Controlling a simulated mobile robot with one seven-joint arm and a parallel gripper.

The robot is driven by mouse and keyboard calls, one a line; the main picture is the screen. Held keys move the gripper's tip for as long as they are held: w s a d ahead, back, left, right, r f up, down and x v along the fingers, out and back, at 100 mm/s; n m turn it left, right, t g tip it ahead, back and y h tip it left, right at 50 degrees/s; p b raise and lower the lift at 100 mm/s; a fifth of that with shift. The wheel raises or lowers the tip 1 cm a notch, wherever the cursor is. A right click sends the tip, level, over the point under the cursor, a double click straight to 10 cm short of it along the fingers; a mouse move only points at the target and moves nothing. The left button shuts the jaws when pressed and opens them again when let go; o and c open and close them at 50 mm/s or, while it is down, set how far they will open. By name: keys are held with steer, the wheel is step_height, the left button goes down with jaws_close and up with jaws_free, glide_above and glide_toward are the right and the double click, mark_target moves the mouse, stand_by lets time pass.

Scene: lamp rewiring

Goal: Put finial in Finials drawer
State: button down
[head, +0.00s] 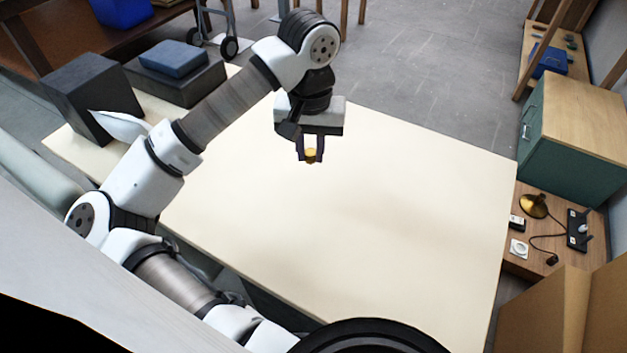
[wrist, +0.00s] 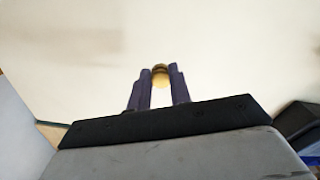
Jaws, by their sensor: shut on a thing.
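The finial (head: 310,155) is a small brass-gold piece held between the fingertips of my gripper (head: 310,157) above the cream table. In the wrist view the finial (wrist: 160,77) shows as a rounded gold end with a darker band, between the two dark fingers of my gripper (wrist: 160,82). My gripper is shut on it. A green cabinet with a wooden top (head: 565,150) stands at the right, well apart from my gripper. A handle shows on its left face. I cannot read any drawer label from here.
The cream table (head: 400,220) is largely bare. Dark boxes (head: 90,95) and a blue-topped case (head: 175,60) stand at its left. On a wooden surface at the right lie a brass lamp part (head: 534,206), a cord and small parts. An open cardboard box (head: 550,310) is at lower right.

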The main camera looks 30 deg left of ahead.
mark_target(311, 195)
step_height(311, 195, down, 10)
steer(key=shift+f+p, duration=0.1)
steer(key=shift+p, duration=0.3)
steer(key=shift+f, duration=0.15)
steer(key=shift+f+b, duration=0.2)
steer(key=shift+b, duration=0.15)
steer(key=c, duration=1.3)
jaws_free()
steer(key=shift+r, duration=0.1)
